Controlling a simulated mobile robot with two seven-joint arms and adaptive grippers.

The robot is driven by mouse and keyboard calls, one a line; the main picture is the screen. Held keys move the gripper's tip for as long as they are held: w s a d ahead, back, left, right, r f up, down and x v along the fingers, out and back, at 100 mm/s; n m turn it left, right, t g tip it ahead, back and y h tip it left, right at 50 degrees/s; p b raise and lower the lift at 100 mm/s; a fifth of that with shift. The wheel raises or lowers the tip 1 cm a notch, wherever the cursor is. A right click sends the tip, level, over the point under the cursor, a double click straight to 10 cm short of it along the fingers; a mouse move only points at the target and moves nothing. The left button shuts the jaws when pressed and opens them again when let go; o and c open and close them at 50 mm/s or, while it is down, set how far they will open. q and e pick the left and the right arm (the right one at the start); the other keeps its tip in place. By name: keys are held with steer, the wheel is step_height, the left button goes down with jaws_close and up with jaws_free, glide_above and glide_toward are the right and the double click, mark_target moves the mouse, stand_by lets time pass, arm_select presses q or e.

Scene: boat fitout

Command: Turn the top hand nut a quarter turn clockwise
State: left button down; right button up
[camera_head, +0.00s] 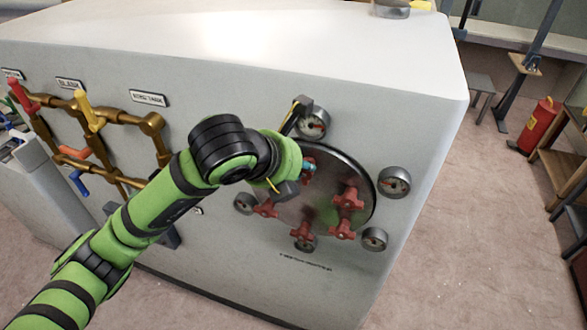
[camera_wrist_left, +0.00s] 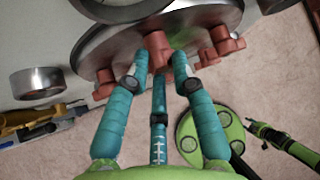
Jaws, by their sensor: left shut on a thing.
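A round dark metal cover (camera_head: 330,215) on the side of the grey housing carries several red hand nuts. The top hand nut (camera_head: 308,172) is mostly covered by my left gripper (camera_head: 306,168), whose arm reaches in from the left. In the left wrist view, the teal fingers of my left gripper (camera_wrist_left: 160,72) are closed around the red top nut (camera_wrist_left: 156,46), with a finger on each side of it and a third below. Other red nuts, such as the right one (camera_head: 348,198) and the bottom one (camera_head: 303,236), stand free.
Brass pipes (camera_head: 125,117) with coloured valve handles are at the left. A red fire extinguisher (camera_head: 536,126) stands far right.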

arm_select(q)
steer(key=shift+d+r+m+t+y+b, duration=0.15)
steer(key=shift+d+m+t+y+b, duration=0.2)
steer(key=shift+y+b, duration=0.4)
steer(key=c, duration=1)
jaws_free()
steer(key=shift+c, duration=0.2)
steer(key=shift+w, duration=0.1)
steer(key=v, duration=1.2)
steer(key=shift+d, duration=0.15)
